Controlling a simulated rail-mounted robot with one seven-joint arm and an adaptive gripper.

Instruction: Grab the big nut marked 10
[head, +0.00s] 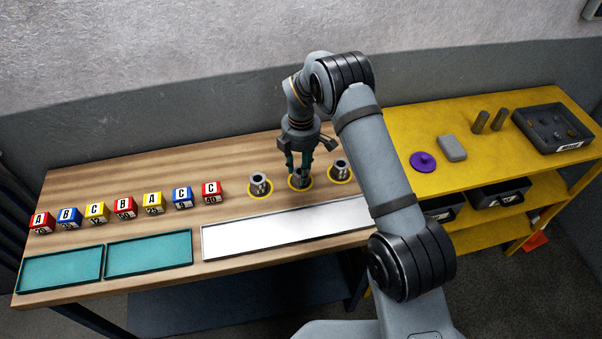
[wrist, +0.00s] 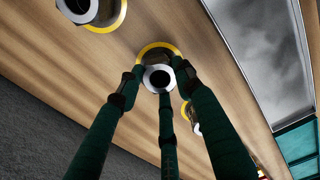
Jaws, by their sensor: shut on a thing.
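Three grey metal nuts stand in a row on yellow-ringed spots on the wooden bench: a left nut (head: 259,183), a middle nut (head: 300,182) and a right nut (head: 340,166). No number is readable on any of them. My gripper (head: 300,169) points down and is shut on the middle nut, its dark green fingers around the top. In the wrist view the fingers close around this nut (wrist: 158,80), which is still over its yellow ring. The other two nuts show there at the upper left (wrist: 80,8) and partly behind a finger (wrist: 194,116).
A long pale tray (head: 270,231) lies in front of the nuts. Several lettered cubes (head: 124,208) and two teal trays (head: 150,250) are to the left. A yellow shelf (head: 400,123) at the right holds a purple knobbed disc (head: 423,162), a grey block (head: 452,148) and a dark tray (head: 548,142).

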